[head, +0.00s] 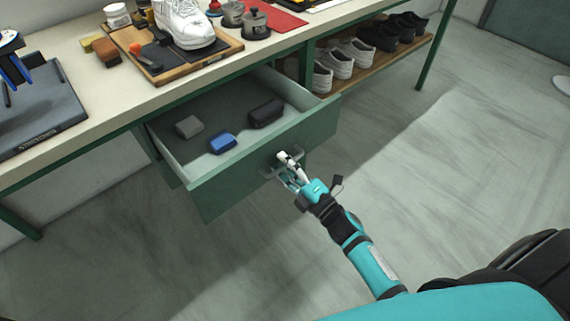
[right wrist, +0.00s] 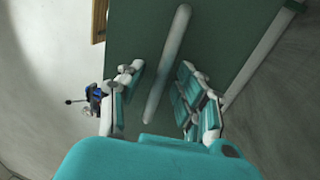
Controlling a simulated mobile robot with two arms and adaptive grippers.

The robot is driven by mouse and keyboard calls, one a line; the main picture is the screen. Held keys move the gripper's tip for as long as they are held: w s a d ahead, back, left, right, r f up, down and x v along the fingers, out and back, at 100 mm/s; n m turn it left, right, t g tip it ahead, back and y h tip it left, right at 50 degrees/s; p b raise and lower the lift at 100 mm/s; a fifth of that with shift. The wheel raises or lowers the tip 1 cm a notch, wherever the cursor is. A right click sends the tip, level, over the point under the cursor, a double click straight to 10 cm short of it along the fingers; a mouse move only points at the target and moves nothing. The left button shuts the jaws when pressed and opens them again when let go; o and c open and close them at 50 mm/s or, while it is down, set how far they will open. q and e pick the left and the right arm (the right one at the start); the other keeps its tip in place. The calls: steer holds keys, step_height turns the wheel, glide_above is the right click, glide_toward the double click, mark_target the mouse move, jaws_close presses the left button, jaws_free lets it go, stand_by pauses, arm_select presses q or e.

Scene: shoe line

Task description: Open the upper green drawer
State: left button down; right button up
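The upper green drawer (head: 235,165) is under the workbench in the head view. It is pulled well out, with its inside showing. Its grey bar handle (head: 267,174) is on the front; in the right wrist view the handle (right wrist: 168,62) runs diagonally between the fingers. My right gripper (head: 288,170) is at the handle. In the right wrist view its fingers (right wrist: 160,88) are apart on either side of the bar, with gaps showing, so it is open. Whether a finger touches the bar is hard to tell. My left gripper is not in view.
In the drawer lie a grey block (head: 189,126), a blue block (head: 222,142) and a black case (head: 266,112). The workbench (head: 110,95) above holds a white shoe (head: 185,25) on a wooden tray. Shoes stand on a low shelf (head: 375,62) at right. The floor before the drawer is clear.

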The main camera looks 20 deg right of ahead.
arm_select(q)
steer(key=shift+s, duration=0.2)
arm_select(e)
steer(key=v, duration=1.2)
